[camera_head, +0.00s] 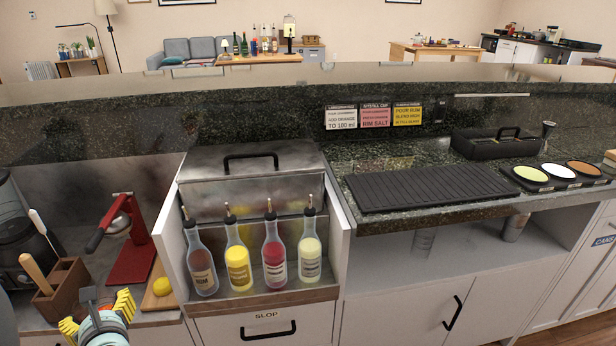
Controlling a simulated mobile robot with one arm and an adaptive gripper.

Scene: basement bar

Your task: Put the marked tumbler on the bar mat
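The black ribbed bar mat (430,187) lies flat on the dark stone counter, right of centre, with nothing on it. A greyish metallic-looking cup (515,227) stands farther right on that shelf, partly hidden by the counter. I cannot make out a mark on either. My gripper (97,312) is at the bottom left, its yellow fingers spread apart, near the wooden holder and far from mat and shelf. No held object shows.
A steel well holds several pourer bottles (238,265). A red press (130,240), wooden holder (65,290) and cutting board (160,294) stand left of it. A black caddy (495,142) and rimmer tray (556,175) flank the mat's right side. A raised stone ledge runs behind.

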